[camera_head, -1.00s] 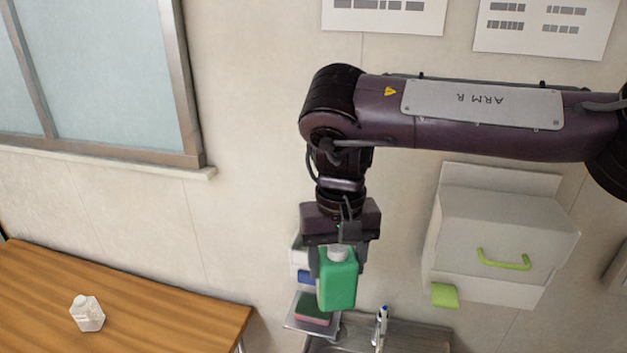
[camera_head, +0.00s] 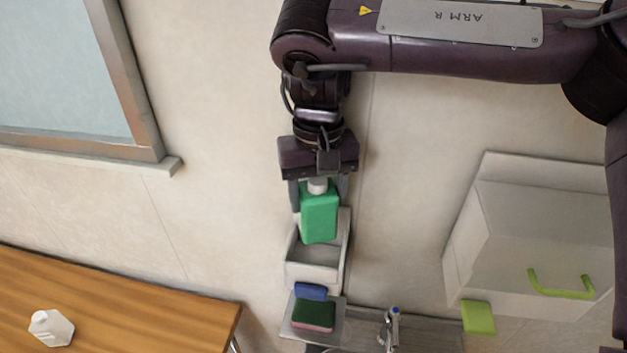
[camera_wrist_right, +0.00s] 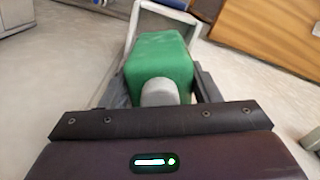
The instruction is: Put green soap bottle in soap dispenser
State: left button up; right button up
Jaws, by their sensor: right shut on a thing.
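The green soap bottle (camera_head: 319,213) hangs upright below my right gripper (camera_head: 318,190), which is shut on it around its upper part. It also shows in the right wrist view (camera_wrist_right: 160,65), between the fingers of the gripper (camera_wrist_right: 163,92). The soap dispenser seems to be the white open-topped holder (camera_head: 314,272) on the wall. In the head view the bottle's lower end overlaps the holder's opening; I cannot tell whether it is inside or above it. Part of a pale frame (camera_wrist_right: 137,30) shows beyond the bottle in the wrist view. My left gripper is not in view.
Below the holder, a blue sponge (camera_head: 311,291) and a green and pink sponge (camera_head: 314,316) sit on a small shelf (camera_head: 293,329). A faucet (camera_head: 391,328) stands to the right. A white cabinet (camera_head: 500,240) with a green handle is further right.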

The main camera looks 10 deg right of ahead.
aim_at(317, 227)
jog(key=shift+w+f, duration=0.1)
jog(key=shift+f, duration=0.15)
notch_tip(317, 227, down, 4)
jog(key=shift+r, duration=0.2)
jog(key=shift+f, duration=1.35)
jog(key=shift+f+b, duration=0.35)
jog(key=shift+f, duration=0.2)
jog(key=o, duration=1.4)
jog(key=shift+c, duration=0.2)
notch_tip(317, 227, up, 8)
jog(key=shift+f+b, duration=0.1)
jog(key=shift+b, duration=0.6)
